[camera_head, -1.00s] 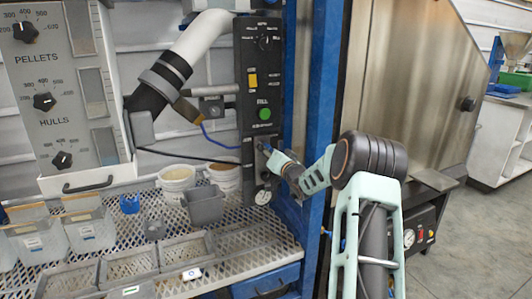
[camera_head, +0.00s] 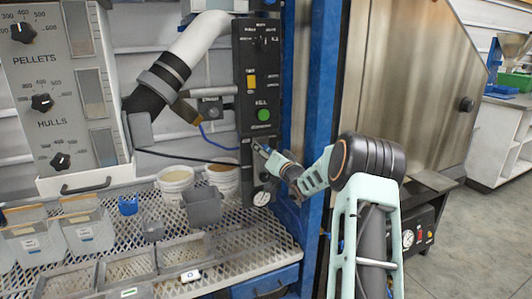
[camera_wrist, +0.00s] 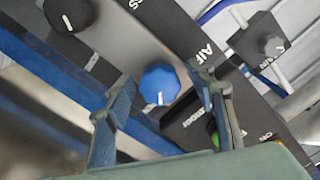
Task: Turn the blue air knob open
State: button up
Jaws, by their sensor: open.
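The blue air knob (camera_wrist: 160,84) shows in the wrist view on a grey and black panel, with a white mark near its lower edge. Lettering that starts "AI" is printed beside it. My gripper (camera_wrist: 168,95) is open, with one finger to each side of the knob in this view. I cannot tell whether either finger touches it. In the head view my gripper (camera_head: 262,152) is at the lower part of the black control panel (camera_head: 258,90), and it hides the knob there.
A black knob (camera_wrist: 70,12) is at the upper left of the wrist view. A pressure gauge (camera_head: 261,198) sits below my gripper. A blue upright post (camera_head: 319,80) stands just right of the panel. Buckets and bins rest on the mesh shelf (camera_head: 265,238).

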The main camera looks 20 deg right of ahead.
jog(key=s, duration=1.2)
jog(key=shift+d, duration=0.2)
jog(key=shift+a, duration=0.1)
